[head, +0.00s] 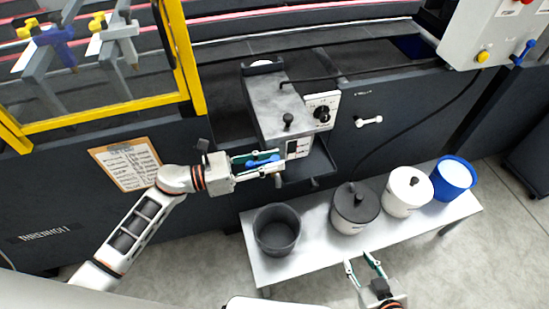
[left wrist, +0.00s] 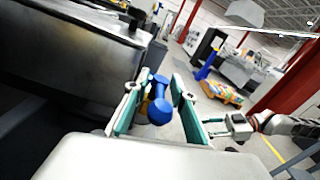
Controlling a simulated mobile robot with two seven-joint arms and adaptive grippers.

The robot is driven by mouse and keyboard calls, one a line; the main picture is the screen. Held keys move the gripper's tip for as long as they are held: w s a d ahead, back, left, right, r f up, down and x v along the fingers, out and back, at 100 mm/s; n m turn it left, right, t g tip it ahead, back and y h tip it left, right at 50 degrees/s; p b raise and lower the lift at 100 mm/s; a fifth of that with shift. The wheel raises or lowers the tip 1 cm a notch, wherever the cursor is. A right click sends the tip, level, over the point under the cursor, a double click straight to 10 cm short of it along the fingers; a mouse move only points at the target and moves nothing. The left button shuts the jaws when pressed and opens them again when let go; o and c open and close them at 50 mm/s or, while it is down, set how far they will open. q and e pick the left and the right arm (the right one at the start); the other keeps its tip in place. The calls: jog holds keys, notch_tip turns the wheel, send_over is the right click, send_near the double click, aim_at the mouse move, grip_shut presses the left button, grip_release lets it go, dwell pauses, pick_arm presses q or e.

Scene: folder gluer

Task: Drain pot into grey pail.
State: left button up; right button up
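The metal glue pot (head: 280,105) with a black lid knob is mounted on the dark machine front. A blue valve handle (head: 262,162) sits low at its front; it also shows in the left wrist view (left wrist: 159,108). My left gripper (head: 262,161) has its teal fingers on either side of this handle, with gaps seeming to show beside it. The grey pail (head: 262,236) stands upright on the bench, below and apart from the pot, and looks empty. My right gripper (head: 362,261) is open and empty before the bench's front edge. The pot's outlet is not clearly visible.
A dark ledge (head: 318,166) is below the pot. A yellow frame (head: 186,60) stands at upper left.

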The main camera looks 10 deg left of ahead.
pick_arm(q)
jog(key=shift+w+d, duration=0.2)
jog(key=shift+d, duration=0.3)
grip_shut()
